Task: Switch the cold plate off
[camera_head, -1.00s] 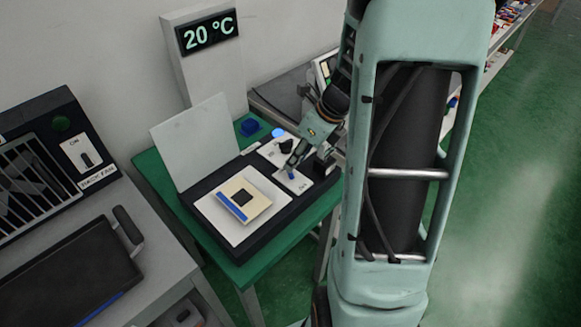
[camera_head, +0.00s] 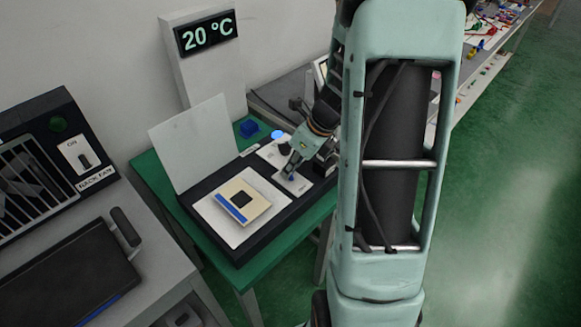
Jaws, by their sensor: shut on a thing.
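The cold plate (camera_head: 243,246) is a dark box on a green table, with a raised pale lid (camera_head: 190,148) at its back left. A beige square with a blue edge and a black centre (camera_head: 242,199) lies on its white top. A blue light (camera_head: 277,134) glows on its control panel, above a black knob (camera_head: 284,149). My gripper (camera_head: 289,176) is down at the panel's lower white switch plate (camera_head: 299,186), shut on the small switch lever there. The fingers mostly hide the lever, so its position cannot be told.
A display reading 20 °C (camera_head: 207,33) stands behind. A small blue block (camera_head: 249,128) sits at the table's back. A rack fan unit (camera_head: 69,155) with a switch marked ON, and a black tray (camera_head: 70,278), are at the left. Green floor is clear at the right.

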